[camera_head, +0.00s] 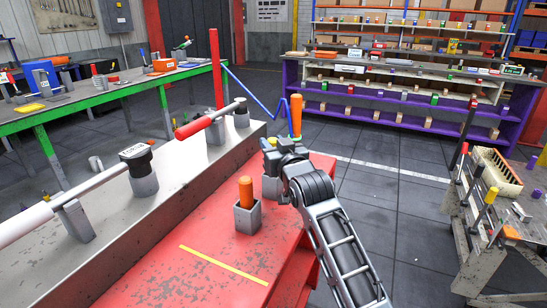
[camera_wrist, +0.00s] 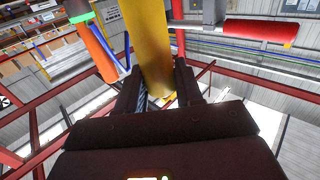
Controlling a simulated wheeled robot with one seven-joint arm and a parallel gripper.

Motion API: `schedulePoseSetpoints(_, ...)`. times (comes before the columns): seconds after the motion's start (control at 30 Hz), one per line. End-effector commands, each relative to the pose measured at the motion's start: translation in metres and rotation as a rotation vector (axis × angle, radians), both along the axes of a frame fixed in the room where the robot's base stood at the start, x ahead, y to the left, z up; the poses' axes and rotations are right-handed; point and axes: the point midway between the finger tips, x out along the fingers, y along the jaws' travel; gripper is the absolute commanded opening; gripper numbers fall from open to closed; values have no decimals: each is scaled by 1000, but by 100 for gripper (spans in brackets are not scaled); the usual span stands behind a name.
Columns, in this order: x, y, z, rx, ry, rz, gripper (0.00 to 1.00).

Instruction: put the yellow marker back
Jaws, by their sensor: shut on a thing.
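An orange cylinder (camera_head: 245,189) stands upright in another grey square holder (camera_head: 248,218) to the left. A second orange cylinder (camera_head: 296,113) rises behind my gripper.
The red bench (camera_head: 190,276) has a yellow strip (camera_head: 223,264) and free room in front. A grey raised ledge (camera_head: 160,190) carries a long shaft with a red section (camera_head: 194,127) on grey supports. A green-edged table (camera_head: 120,85) stands left, a purple shelf (camera_head: 400,110) behind, a rack (camera_head: 495,170) right.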

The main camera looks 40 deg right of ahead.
Motion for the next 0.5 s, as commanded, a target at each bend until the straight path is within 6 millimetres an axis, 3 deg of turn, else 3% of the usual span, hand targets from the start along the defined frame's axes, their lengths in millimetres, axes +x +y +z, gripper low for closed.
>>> schedulePoseSetpoints(0.2,0,0,-29,1,2,0,5)
schedulePoseSetpoints(0.47,0,0,-33,0,0,0,5)
schedulePoseSetpoints(0.5,0,0,-33,0,0,0,38)
